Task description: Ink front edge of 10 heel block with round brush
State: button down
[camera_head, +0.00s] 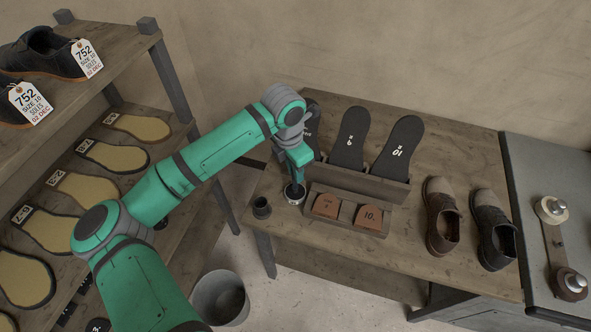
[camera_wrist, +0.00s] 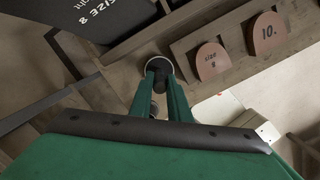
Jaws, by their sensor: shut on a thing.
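The 10 heel block (camera_head: 369,217) is a brown rounded piece marked "10." in a wooden rack, right of the size 8 heel block (camera_head: 326,206). It also shows at the top right of the wrist view (camera_wrist: 268,33). My gripper (camera_head: 298,184) points down at a light-rimmed round pot (camera_head: 294,199), left of the rack and apart from the heel blocks. In the wrist view my gripper (camera_wrist: 161,78) is shut on a dark piece, apparently the round brush (camera_wrist: 158,75), above or in the pot. The brush tip is hidden.
A small dark cup (camera_head: 261,208) stands left of the pot on the bench. Dark soles (camera_head: 350,138) stand in a holder (camera_head: 360,184) behind the heel blocks. A shelf with insoles (camera_head: 137,127) is at left. A grey bin (camera_head: 220,298) is on the floor.

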jog(key=shift+f, duration=0.1)
jog(key=shift+r, duration=3.55)
